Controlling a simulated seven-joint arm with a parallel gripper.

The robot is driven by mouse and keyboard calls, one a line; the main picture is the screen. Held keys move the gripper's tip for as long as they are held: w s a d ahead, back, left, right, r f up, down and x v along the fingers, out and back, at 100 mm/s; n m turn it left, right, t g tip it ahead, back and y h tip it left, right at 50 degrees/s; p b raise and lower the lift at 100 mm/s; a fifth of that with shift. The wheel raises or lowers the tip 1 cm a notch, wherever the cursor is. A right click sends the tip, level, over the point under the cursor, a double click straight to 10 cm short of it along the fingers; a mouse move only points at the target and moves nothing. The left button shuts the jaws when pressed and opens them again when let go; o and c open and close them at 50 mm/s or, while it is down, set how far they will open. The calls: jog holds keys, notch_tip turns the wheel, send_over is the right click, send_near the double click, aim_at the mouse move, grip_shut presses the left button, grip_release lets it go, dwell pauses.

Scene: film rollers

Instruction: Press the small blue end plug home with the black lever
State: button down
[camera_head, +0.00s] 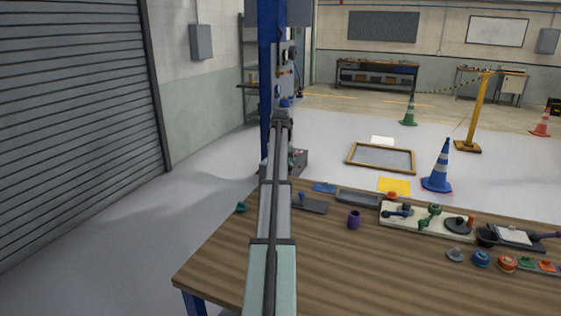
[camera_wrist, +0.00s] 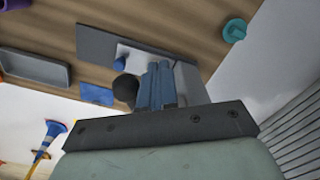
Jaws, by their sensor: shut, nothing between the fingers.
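My gripper (camera_wrist: 158,72) is shut and empty in the wrist view, its blue-grey fingers together over the table fixture. A dark round knob (camera_wrist: 124,88), apparently the end of the black lever, is just left of the fingers; whether they touch cannot be told. The small blue end plug (camera_wrist: 120,63) is on the fixture, left of the fingertips, beside a pale plate (camera_wrist: 136,54) and a dark base plate (camera_wrist: 97,42). In the head view the plug (camera_head: 301,196) stands on the dark base (camera_head: 313,206), right of my arm. My arm hides the gripper and lever there.
A purple cup (camera_head: 354,219), a grey tray (camera_head: 358,198) and a flat blue piece (camera_head: 325,187) are near the fixture. A teal part (camera_head: 241,207) lies at the table's left edge. Several parts crowd the right side. The wooden table (camera_head: 380,275) is clear in front.

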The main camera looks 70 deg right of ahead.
jog(key=shift+w+a, duration=0.3)
jog(key=shift+w, duration=0.1)
jog(key=shift+r, duration=0.1)
notch_tip(320, 180, up, 7)
dwell(0.8)
dwell(0.5)
